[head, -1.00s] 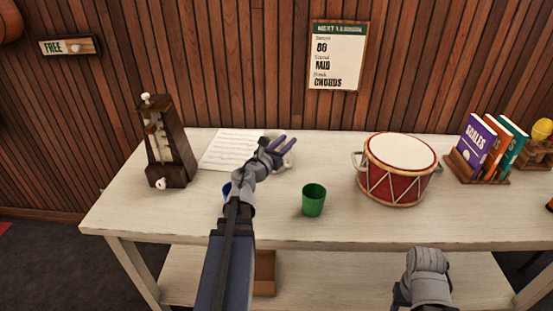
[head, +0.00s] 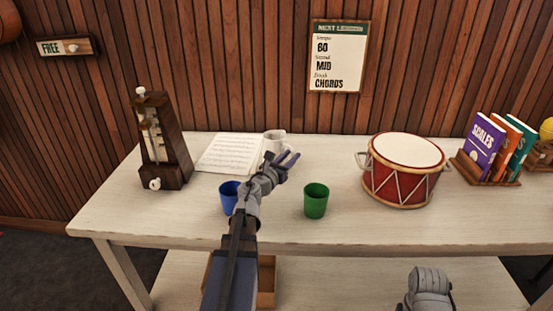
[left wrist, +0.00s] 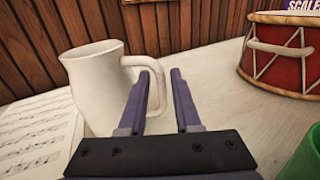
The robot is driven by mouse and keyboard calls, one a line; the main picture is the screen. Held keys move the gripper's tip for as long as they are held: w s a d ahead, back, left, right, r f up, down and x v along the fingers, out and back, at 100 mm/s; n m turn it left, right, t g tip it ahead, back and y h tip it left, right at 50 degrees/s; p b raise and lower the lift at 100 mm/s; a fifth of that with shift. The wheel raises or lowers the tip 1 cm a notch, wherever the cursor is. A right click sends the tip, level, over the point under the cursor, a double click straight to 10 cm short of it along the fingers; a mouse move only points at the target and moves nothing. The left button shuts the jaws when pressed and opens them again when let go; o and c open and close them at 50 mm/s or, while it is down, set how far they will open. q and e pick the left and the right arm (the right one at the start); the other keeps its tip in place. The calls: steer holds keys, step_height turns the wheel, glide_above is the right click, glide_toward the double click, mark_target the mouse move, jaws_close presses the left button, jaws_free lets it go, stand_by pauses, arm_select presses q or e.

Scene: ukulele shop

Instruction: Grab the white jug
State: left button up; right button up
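The white jug (head: 274,141) stands upright on the table beside the sheet music, partly hidden behind my left gripper in the head view. In the left wrist view the jug (left wrist: 98,88) is at the left, with its handle (left wrist: 155,85) towards my fingers.
A blue cup (head: 229,197) and a green cup (head: 315,202) stand in front of the jug. A red drum (head: 400,176) is to the right, a metronome (head: 160,140) to the left. Sheet music (head: 230,154) lies next to the jug. The table's (head: 350,222) right front is clear.

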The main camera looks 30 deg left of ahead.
arm_select(q)
steer(key=w, duration=0.5)
steer(key=shift+a, duration=0.15)
steer(key=shift+s, duration=0.1)
jaws_close()
stand_by(1.1)
